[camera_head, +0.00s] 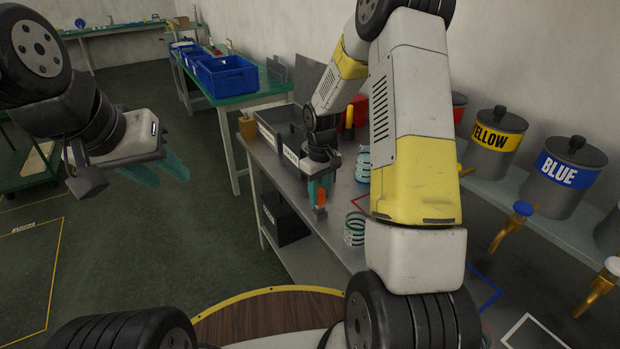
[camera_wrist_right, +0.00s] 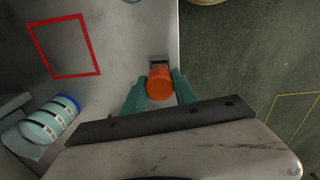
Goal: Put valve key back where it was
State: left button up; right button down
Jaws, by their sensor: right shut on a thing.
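The valve key has an orange grip (camera_head: 320,197) and a grey end below it, and hangs upright at the front edge of the grey metal table (camera_head: 330,238). My right gripper (camera_head: 320,190) is shut on it. In the right wrist view the orange top of the valve key (camera_wrist_right: 160,83) sits between the two teal fingertips, its grey part showing just beyond. I cannot tell whether its lower end touches the table. My left gripper (camera_head: 163,172) is empty, fingers apart, over the floor at the left.
Grey bins (camera_head: 290,155) stand at the table's far end. Yellow (camera_head: 492,150) and blue (camera_head: 562,182) paint pots with taps line the wall shelf. A red outlined square (camera_wrist_right: 65,46) on the table is empty.

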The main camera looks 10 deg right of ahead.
jog(key=c, duration=1)
grip_release()
notch_tip(320, 180, up, 13)
jog(key=s+r+m+t, duration=0.2)
jog(key=s+r+t, duration=0.1)
jog(key=s+r, duration=0.95)
jog(key=s+a+r+m+t+y, duration=0.2)
jog(key=s+m+t, duration=0.1)
jog(key=s, duration=0.8)
jog(key=shift+s+r, duration=0.3)
jog(key=shift+s, duration=0.1)
jog(key=shift+a, duration=0.1)
